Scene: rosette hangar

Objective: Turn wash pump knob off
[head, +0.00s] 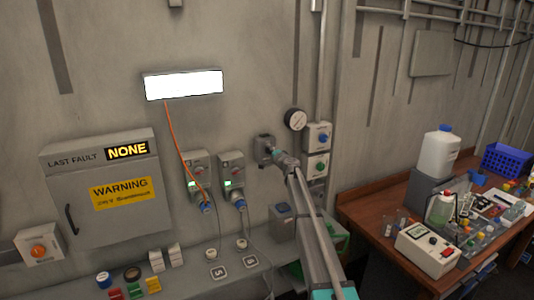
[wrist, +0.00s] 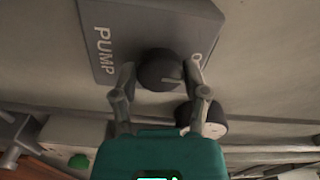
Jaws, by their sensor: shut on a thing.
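The wash pump knob (wrist: 160,70) is a dark round knob with a pale pointer line, on a grey box (wrist: 120,25) marked "PUMP". In the wrist view the pointer line runs roughly sideways, toward the right finger. My gripper (wrist: 157,84) is shut on the knob, one finger on each side of it. In the head view the pump box (head: 262,146) is on the wall, left of the round gauge, and my gripper (head: 275,152) reaches it. The knob is hidden there behind my gripper.
A round gauge (head: 295,119) and switch boxes with a blue knob (head: 322,137) and a green knob (head: 320,166) are close right of my gripper. Two socket units (head: 232,175) with cables are at left. A cluttered wooden bench (head: 375,212) stands at right.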

